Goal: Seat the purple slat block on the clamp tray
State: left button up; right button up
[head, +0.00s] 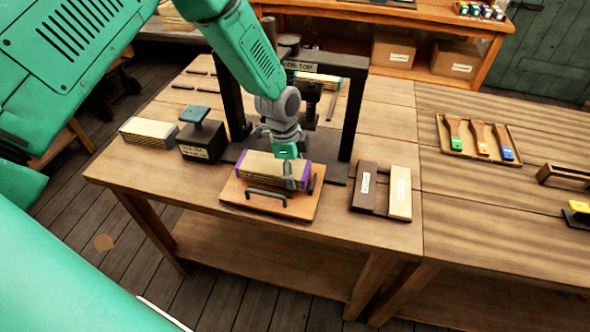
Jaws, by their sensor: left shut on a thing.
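The purple slat block (262,166), a stack of pale slats with purple ends, is on or just above the orange clamp tray (285,209); I cannot tell whether it touches the tray. The tray has dark handles and lies on the bench in front of the press. My left gripper (289,177) reaches down from above and is shut on the block near its right end. The gripper hides part of the block. My right gripper does not show.
The black press frame (347,120) stands right behind the tray. A dark stand with a green top (203,138) and another slat block (149,131) are at left. Dark and pale boards (365,189) lie at right. A brush tray (447,146) sits farther right.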

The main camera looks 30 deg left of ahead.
pick_arm(q)
jog(key=shift+f+b, duration=0.6)
jog(key=shift+f, duration=0.25)
dwell(0.4)
jog(key=o, duration=1.7)
jog(key=shift+r, duration=0.35)
notch_tip(320, 180, up, 9)
jog(key=shift+r, duration=0.1)
